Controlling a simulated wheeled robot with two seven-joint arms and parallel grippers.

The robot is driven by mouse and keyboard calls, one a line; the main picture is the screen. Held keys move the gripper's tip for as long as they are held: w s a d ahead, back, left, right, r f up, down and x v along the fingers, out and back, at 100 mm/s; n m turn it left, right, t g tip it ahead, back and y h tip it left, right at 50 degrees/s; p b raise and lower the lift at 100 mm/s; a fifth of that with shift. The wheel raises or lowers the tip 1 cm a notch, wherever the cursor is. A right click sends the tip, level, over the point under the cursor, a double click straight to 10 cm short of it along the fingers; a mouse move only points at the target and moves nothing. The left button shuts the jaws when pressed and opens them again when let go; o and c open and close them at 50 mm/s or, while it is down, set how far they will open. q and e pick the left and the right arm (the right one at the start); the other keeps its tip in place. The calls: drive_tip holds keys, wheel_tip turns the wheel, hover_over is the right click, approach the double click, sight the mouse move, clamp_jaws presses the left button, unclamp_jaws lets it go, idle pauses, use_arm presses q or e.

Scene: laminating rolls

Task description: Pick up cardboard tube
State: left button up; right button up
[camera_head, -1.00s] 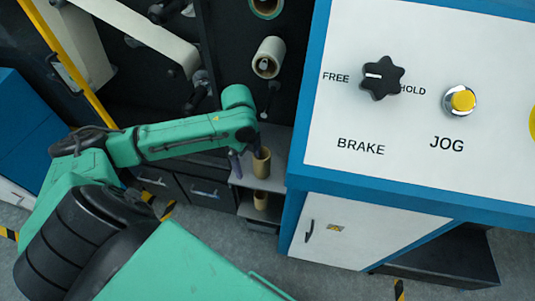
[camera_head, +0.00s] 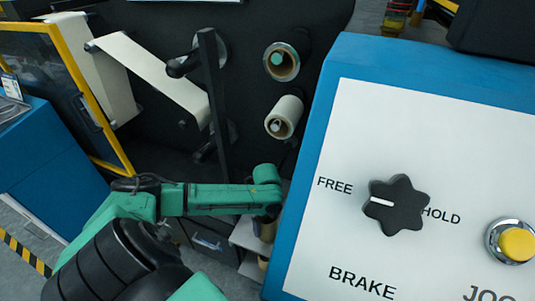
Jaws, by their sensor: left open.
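A brown cardboard tube (camera_head: 268,230) stands on a small grey shelf, just left of the control panel. My left gripper (camera_head: 270,213) is at the top of this tube, at the end of my green arm. It is open; its fingers are small and dark, and I cannot tell whether they touch the tube or how they sit around its rim. A second brown tube (camera_head: 263,262) shows partly on a lower level. My right gripper is not in view.
The blue-framed control panel (camera_head: 400,130), with its BRAKE knob (camera_head: 396,204) and yellow JOG button (camera_head: 517,243), stands close on the right. Behind the arm are a white roll (camera_head: 287,112), a spindle with a hollow core (camera_head: 282,62) and a dark upright bar (camera_head: 213,95).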

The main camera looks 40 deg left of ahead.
use_arm(q)
wheel_tip(320, 180, down, 2)
drive_tip(key=shift+r, duration=0.1)
drive_tip(key=c, duration=1.2)
